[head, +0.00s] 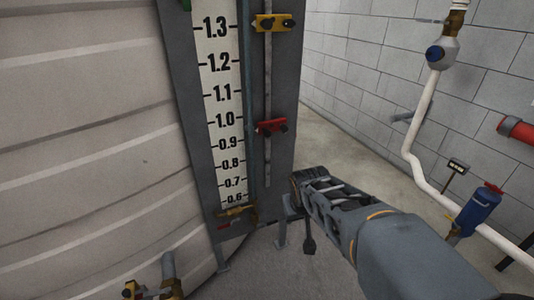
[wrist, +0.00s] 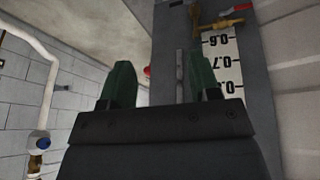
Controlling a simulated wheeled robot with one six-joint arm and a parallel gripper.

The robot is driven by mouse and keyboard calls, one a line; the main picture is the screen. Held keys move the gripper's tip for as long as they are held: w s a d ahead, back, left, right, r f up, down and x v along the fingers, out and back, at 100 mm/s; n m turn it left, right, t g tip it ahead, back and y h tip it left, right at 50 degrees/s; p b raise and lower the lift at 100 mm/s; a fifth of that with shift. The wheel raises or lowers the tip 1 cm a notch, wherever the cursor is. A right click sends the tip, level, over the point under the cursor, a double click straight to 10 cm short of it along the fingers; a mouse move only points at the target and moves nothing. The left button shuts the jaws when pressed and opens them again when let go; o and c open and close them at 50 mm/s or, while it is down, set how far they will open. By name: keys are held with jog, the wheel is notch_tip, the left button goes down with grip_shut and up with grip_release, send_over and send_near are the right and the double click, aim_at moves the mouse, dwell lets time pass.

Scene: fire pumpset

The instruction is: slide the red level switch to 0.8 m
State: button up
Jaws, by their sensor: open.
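The red level switch (head: 271,126) sits on a thin vertical rod (head: 268,160) beside the white level scale (head: 217,80), roughly level with the 1.0 mark in the head view. My gripper (head: 298,185) is right of and below the switch, apart from it. In the wrist view, its two green fingers (wrist: 163,85) are spread wide with nothing held. That view is upside down; the rod (wrist: 179,70) and the scale (wrist: 221,62), with 0.6 and 0.7, show beyond the fingers. I cannot make out the switch there; the gripper body hides the lower part.
A yellow switch (head: 273,22) sits higher on the panel. A brass valve (head: 236,213) is at the scale's foot. The ribbed tank (head: 90,150) fills the left. A white pipe (head: 423,110) and blue cylinder (head: 479,208) stand right. Open floor (head: 345,165) lies between panel and wall.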

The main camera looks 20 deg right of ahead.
jog(key=w+d+f+t+h+b, duration=0.1)
jog(key=w+d+f+t+b, duration=0.4)
jog(key=w, duration=0.4)
jog(key=n+t+y+b, duration=0.3)
jog(key=n+t+y, duration=0.1)
jog(key=t, duration=0.5)
send_near(268, 135)
jog(key=w, duration=0.7)
jog(key=w+a+b, duration=0.1)
jog(key=w, duration=0.3)
jog(key=shift+w+r, duration=0.15)
jog(key=shift+r, duration=0.05)
jog(key=shift+d, duration=0.1)
grip_shut()
